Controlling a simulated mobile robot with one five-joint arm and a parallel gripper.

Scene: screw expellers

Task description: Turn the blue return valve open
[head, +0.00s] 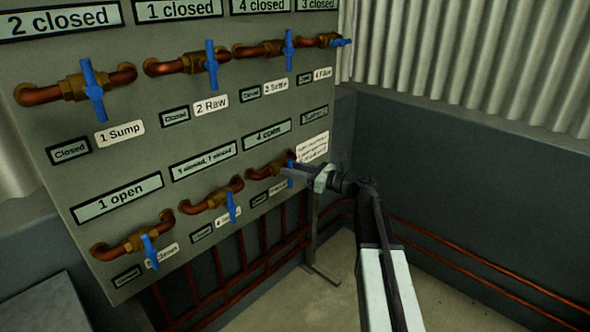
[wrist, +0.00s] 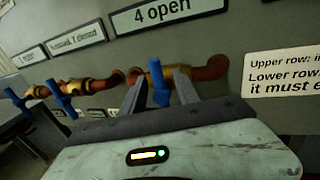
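A lower-row valve with a blue handle (head: 291,169) sits on a copper pipe with a brass body, at the right end of the row in the head view. Its small name label is partly hidden and too small to read, so I cannot confirm that it is the return valve. My gripper (head: 287,174) reaches this handle from the right. In the wrist view the blue handle (wrist: 157,88) stands roughly upright, slightly tilted, between the two spread fingers of my gripper (wrist: 160,76). Small gaps show on both sides, and the fingers look open around it.
The grey panel (head: 120,185) carries several other blue-handled valves, including lower-row ones (head: 150,250) and (head: 232,207) to the left. Signs above the lower row include "1 open" (head: 118,198) and "4 open" (head: 267,134). Copper pipes (head: 470,275) run along the right wall.

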